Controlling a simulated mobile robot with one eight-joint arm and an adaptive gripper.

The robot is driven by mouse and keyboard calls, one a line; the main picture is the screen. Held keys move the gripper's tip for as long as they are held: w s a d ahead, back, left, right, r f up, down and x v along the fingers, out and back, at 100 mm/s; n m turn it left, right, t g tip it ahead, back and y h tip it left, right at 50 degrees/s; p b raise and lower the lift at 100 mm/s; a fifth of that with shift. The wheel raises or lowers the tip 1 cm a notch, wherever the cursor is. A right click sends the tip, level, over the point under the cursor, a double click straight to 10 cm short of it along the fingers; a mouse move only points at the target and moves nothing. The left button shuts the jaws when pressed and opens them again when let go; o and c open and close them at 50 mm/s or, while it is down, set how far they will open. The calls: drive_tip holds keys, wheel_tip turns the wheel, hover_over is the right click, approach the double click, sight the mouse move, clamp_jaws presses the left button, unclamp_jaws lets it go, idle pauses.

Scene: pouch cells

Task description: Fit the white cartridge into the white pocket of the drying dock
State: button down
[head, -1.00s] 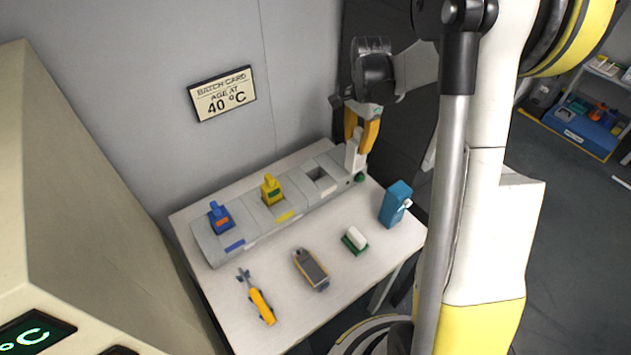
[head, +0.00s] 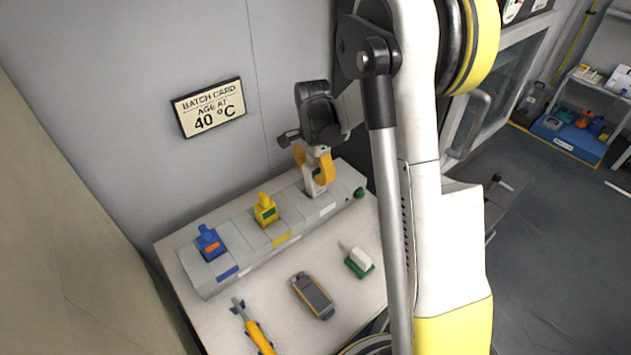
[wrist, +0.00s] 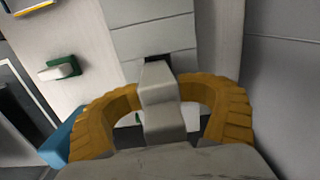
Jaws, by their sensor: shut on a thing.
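The white cartridge (head: 314,185) is upright between the orange fingers of my gripper (head: 315,166), which is shut on it. Its lower end is at the white pocket, the right-hand one of the grey drying dock (head: 213,286), with a white label (head: 328,208) on the front. In the wrist view the cartridge (wrist: 161,98) stands between the curved fingers, and a dark strip of the pocket opening (wrist: 157,60) shows beside it. The cartridge hides most of the opening, so I cannot tell how deep it sits, if at all.
Blue (head: 210,243) and yellow (head: 265,210) cartridges stand in the other dock pockets. A green button (head: 359,193) is at the dock's right end. A white-and-green brush (head: 360,262), a handheld meter (head: 314,295) and a yellow tool (head: 257,335) lie in front. The wall is behind.

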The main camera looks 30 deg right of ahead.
drive_tip(key=shift+s+f, duration=0.1)
drive_tip(key=shift+f, duration=0.25)
drive_tip(key=c, duration=1.2)
unclamp_jaws()
drive_tip(key=shift+d, duration=0.1)
drive_tip(key=shift+o, duration=0.2)
